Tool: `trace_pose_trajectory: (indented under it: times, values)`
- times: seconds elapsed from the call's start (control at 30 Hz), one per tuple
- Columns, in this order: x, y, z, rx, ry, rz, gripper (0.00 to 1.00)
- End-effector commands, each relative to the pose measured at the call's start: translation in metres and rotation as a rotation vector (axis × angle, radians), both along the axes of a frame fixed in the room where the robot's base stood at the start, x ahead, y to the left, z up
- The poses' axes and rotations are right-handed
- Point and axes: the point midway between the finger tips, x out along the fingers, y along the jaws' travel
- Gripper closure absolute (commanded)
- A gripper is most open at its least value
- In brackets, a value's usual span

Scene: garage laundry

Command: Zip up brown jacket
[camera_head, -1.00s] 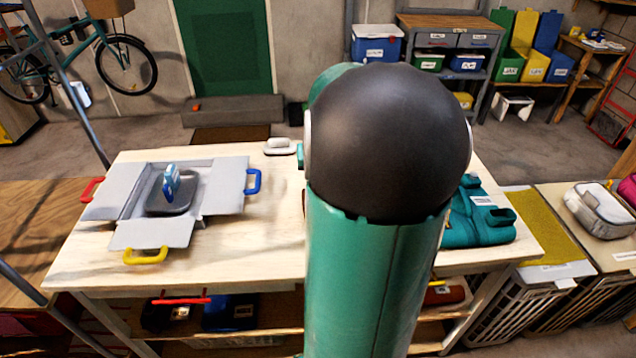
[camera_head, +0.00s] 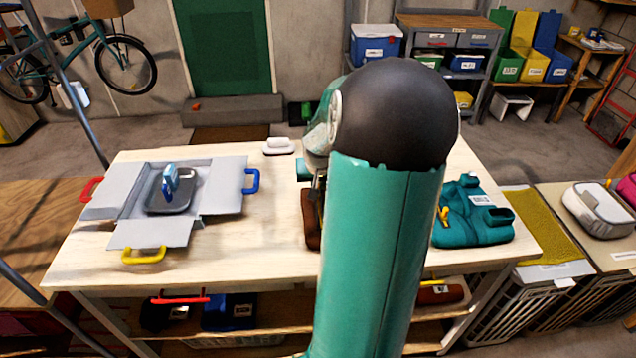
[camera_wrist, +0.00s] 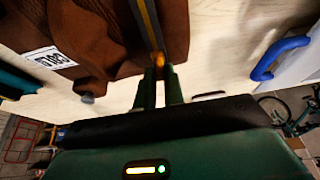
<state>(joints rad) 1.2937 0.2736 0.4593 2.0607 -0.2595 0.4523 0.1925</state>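The brown jacket (camera_head: 311,222) lies on the light wooden table. In the head view my arm hides most of it. In the wrist view the jacket (camera_wrist: 110,30) fills the upper left, with a white label and a dark zipper strip with a yellow line. My gripper (camera_wrist: 160,72) is at the near end of that strip. Its two fingers are close together, with the small orange-yellow zipper pull (camera_wrist: 158,59) between the tips. They look shut on it, though the contact is small and dim.
On the table (camera_head: 250,265), a grey open box (camera_head: 225,200) with coloured handles stands left and a teal jacket (camera_head: 470,225) lies right. A white dish (camera_head: 279,147) sits at the back edge. Bare tabletop lies between box and brown jacket.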

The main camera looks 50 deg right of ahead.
Motion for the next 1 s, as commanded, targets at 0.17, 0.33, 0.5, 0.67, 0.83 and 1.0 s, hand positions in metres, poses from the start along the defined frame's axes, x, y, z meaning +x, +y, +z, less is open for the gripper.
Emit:
trace_pose_trajectory:
  times: [0.17,0.33,0.5,0.67,0.83,1.0]
  values:
    - [0.001,-0.002,0.000,-0.001,-0.001,0.000,1.00]
    - [0.017,-0.018,0.000,0.000,-0.003,0.002,1.00]
    - [0.028,-0.031,0.001,-0.001,-0.001,0.002,1.00]
    - [0.028,-0.032,0.001,-0.003,-0.002,0.001,1.00]
    - [0.028,-0.032,0.001,-0.002,-0.001,0.001,0.80]
    - [0.027,-0.032,0.001,-0.002,-0.001,0.000,0.67]
